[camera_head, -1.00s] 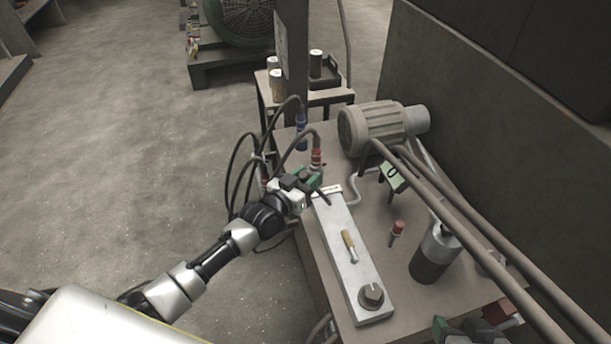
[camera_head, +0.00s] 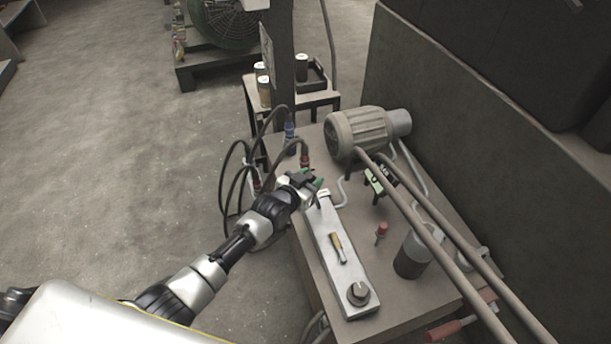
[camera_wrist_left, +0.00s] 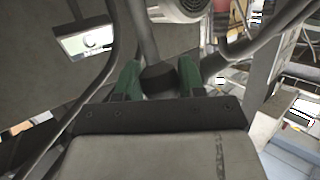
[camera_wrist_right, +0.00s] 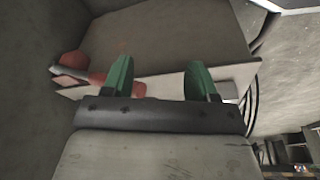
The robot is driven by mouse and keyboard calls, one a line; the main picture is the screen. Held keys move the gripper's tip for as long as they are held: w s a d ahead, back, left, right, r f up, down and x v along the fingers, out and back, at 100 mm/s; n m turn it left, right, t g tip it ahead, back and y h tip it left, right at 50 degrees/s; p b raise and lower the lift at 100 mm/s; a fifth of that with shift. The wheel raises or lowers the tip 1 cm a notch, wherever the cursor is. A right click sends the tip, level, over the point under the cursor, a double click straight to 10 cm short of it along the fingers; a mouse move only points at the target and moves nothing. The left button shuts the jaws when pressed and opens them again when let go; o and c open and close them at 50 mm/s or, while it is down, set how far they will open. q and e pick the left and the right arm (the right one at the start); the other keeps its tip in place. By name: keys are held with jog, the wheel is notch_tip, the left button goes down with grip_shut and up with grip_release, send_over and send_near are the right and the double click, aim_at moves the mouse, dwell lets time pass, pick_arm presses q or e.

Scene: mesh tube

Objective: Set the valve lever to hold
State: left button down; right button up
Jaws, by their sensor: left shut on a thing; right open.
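A long pale grey panel (camera_head: 345,262) lies on the bench. A dark lever (camera_wrist_left: 157,80) stands at its far end, with a dark round grip on a grey rod. My left gripper (camera_head: 315,181) is at that far end. In the left wrist view its green fingers (camera_wrist_left: 157,74) are shut on the dark grip. The gripper hides most of the lever in the head view, so its setting and any marks are unreadable. A brass-coloured handle (camera_head: 337,243) and a dark knob (camera_head: 358,292) sit farther along the panel. My right gripper (camera_wrist_right: 160,80) is open and empty.
A motor (camera_head: 360,130) and slanting pipes (camera_head: 430,228) stand right of the panel. A red-capped fitting (camera_head: 381,230) and a dark cylinder (camera_head: 411,254) are on the bench. Hoses (camera_head: 232,180) hang at the left. A red-handled tool (camera_wrist_right: 100,77) lies below my right gripper.

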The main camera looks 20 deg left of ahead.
pick_arm(q)
jog(key=shift+w+d+r+g+y+p, duration=0.3)
jog(key=shift+w+d+p, duration=0.15)
jog(key=shift+d+p, duration=0.2)
jog(key=shift+w+d, duration=0.15)
jog(key=shift+d, duration=0.15)
jog(key=shift+w+d, duration=0.2)
jog(key=shift+d, duration=0.1)
pick_arm(e)
notch_tip(320, 180, down, 6)
jog(key=s, duration=0.1)
jog(key=shift+s+f, duration=0.2)
jog(key=shift+s, duration=0.15)
pick_arm(q)
jog(key=shift+w+d, duration=0.1)
jog(key=shift+d, duration=0.05)
jog(key=c, duration=0.7)
grip_release()
jog(key=shift+f, duration=0.1)
pick_arm(e)
jog(key=shift+d, duration=0.1)
